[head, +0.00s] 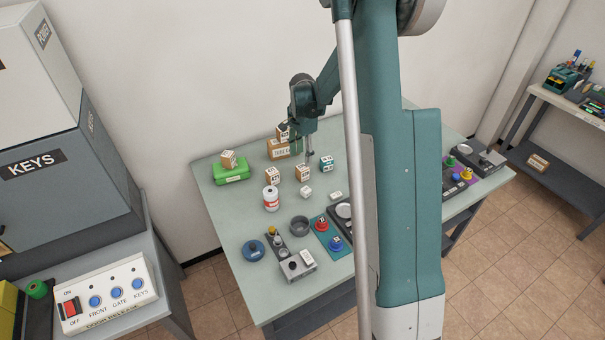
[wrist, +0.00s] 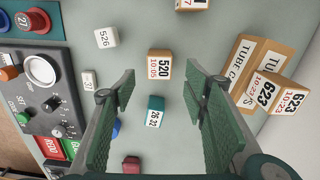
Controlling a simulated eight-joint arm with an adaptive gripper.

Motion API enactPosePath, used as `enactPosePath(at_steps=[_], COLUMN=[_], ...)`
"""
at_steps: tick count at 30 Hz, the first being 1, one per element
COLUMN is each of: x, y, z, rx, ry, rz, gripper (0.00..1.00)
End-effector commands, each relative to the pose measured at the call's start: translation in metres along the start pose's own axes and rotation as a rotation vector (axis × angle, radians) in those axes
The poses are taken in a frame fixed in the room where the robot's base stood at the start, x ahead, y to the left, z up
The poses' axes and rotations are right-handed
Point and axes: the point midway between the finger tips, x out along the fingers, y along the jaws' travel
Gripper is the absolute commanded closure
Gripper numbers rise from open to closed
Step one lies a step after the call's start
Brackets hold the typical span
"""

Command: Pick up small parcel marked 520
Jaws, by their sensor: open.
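The small parcel marked 520 (wrist: 159,66) is a white and brown box with red digits 10:05 beneath its number. In the wrist view it lies between and just beyond my open, empty fingers (wrist: 160,84). In the head view the parcel (head: 303,174) appears to stand on the green-grey table, and my gripper (head: 309,157) is above and close behind it, pointing down. I cannot tell the exact gap between them.
A parcel marked 623 (wrist: 276,94) sits on a tube carton (wrist: 245,62). A white cube marked 526 (wrist: 106,38) is nearby. Another parcel (head: 273,175), a red and white can (head: 271,198) and a green box (head: 231,176) stand to the left. Control panels line the table's front.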

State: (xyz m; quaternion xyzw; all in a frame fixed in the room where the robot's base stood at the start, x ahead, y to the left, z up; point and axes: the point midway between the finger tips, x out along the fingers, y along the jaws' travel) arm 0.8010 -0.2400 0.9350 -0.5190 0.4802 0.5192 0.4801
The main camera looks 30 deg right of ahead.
Motion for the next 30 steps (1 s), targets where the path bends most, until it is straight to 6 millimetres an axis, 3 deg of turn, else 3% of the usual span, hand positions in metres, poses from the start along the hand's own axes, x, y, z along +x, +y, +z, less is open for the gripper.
enactPosePath(at_steps=[13, 25, 30], x=[0.024, 0.027, 0.037], y=[0.000, 0.000, 0.000], z=[0.000, 0.000, 0.000], rx=[-0.001, -0.001, -0.001], ry=[0.000, 0.000, 0.000], rz=[0.000, 0.000, 0.000], gripper=[0.55, 0.55, 0.55])
